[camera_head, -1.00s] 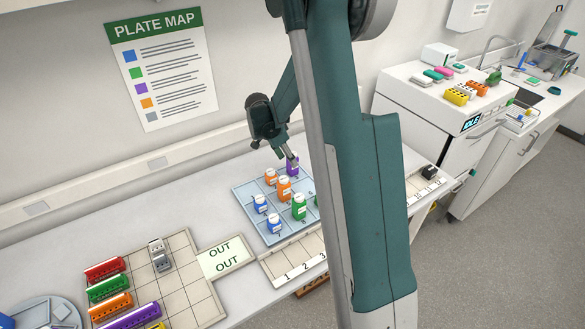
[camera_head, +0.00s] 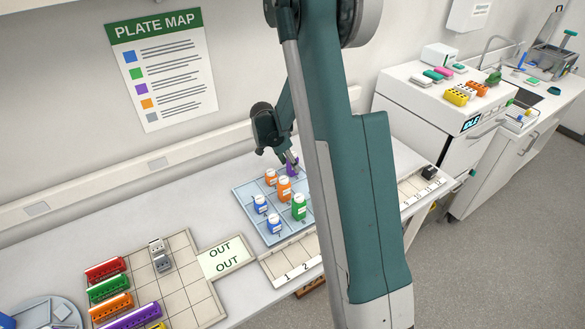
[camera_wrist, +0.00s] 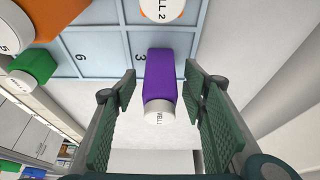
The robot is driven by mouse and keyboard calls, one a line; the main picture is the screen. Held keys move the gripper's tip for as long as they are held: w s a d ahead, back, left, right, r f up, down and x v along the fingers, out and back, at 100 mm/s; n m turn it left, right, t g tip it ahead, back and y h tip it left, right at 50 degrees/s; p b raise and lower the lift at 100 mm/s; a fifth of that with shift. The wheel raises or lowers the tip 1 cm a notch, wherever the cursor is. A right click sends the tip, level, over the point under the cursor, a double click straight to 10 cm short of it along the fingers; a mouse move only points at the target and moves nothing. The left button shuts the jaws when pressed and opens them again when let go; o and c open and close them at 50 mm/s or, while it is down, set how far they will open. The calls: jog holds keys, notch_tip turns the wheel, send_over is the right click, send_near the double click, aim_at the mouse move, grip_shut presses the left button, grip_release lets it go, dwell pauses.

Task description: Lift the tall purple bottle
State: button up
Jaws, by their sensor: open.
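The tall purple bottle (camera_wrist: 161,78) with a white lid stands on the light blue tray beside the number 3 in the wrist view. In the head view the purple bottle (camera_head: 292,169) shows only in part at the tray's far edge, behind my gripper (camera_head: 289,160). In the wrist view my gripper (camera_wrist: 163,120) is open, with one green pad on each side of the bottle. Gaps show between the pads and the bottle, and nothing is held.
The light blue tray (camera_head: 248,207) also holds orange bottles (camera_head: 284,188), blue bottles (camera_head: 274,223) and a green bottle (camera_head: 299,207) close by. A beige rack (camera_head: 185,270) with coloured strips stands at the left. The wall is close behind the bench.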

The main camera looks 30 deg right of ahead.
jog(key=shift+x, duration=1.1)
jog(key=c, duration=1)
